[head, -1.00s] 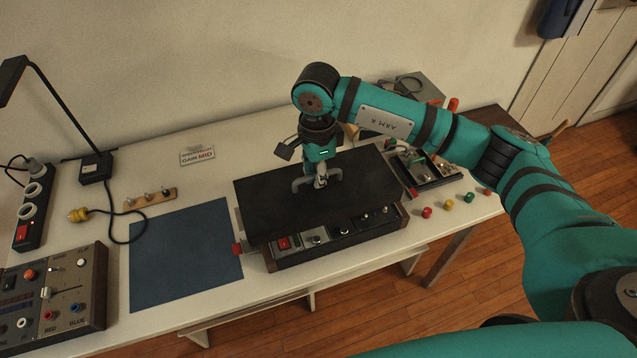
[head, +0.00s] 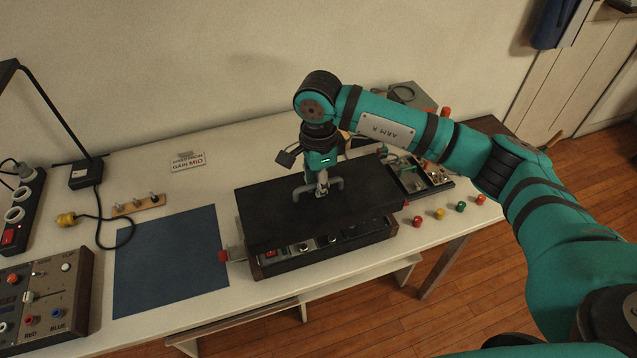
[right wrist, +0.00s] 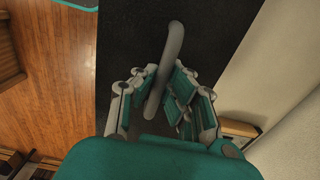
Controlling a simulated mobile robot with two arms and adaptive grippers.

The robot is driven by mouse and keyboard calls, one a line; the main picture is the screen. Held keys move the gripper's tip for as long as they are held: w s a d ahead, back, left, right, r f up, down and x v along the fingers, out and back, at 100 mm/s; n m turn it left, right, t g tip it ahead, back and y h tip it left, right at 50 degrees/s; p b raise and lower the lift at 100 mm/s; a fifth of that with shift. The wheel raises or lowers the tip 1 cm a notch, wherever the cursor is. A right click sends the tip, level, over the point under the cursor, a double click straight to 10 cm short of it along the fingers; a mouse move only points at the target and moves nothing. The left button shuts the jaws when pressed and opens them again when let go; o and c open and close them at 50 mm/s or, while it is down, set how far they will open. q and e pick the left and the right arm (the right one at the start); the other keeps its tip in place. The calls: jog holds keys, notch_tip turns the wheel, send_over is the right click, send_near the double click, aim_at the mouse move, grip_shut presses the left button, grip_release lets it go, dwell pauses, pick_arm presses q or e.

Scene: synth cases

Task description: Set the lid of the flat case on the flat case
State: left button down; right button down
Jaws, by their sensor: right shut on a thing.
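The lid of the flat case (head: 270,213) is a wide black panel with a grey bar handle (head: 337,187). My right gripper (head: 321,190) is shut on this handle from above. The right wrist view also shows the handle (right wrist: 173,48) between the fingers, with the black lid (right wrist: 125,52) behind it. The flat case (head: 318,247) is directly below the lid, with wooden edges and a front panel of knobs and a red switch. The lid hides its top. A small gap seems to show at the front; I cannot tell whether they touch. My left gripper is out of view.
Red latches (head: 224,256) stick out beside the case. A blue mat (head: 170,265) lies clear at left, near a control box (head: 45,295) and a lamp (head: 55,110). At right are a parts tray (head: 432,180) and several coloured caps (head: 440,213).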

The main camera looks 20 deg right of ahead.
notch_tip(320, 180, down, 3)
jog(key=shift+b, duration=1.1)
jog(key=shift+f+b, duration=0.75)
jog(key=shift+f, duration=0.1)
jog(key=shift+w+f+b, duration=0.1)
jog(key=shift+b, duration=0.2)
jog(key=shift+w+t+b, duration=0.2)
jog(key=shift+t+b, duration=0.65)
jog(key=shift+b, duration=0.5)
jog(key=shift+w+t+b, duration=0.15)
jog(key=shift+t+b, duration=0.7)
jog(key=shift+b, duration=0.45)
jog(key=shift+s+b, duration=0.1)
jog(key=shift+b, duration=0.25)
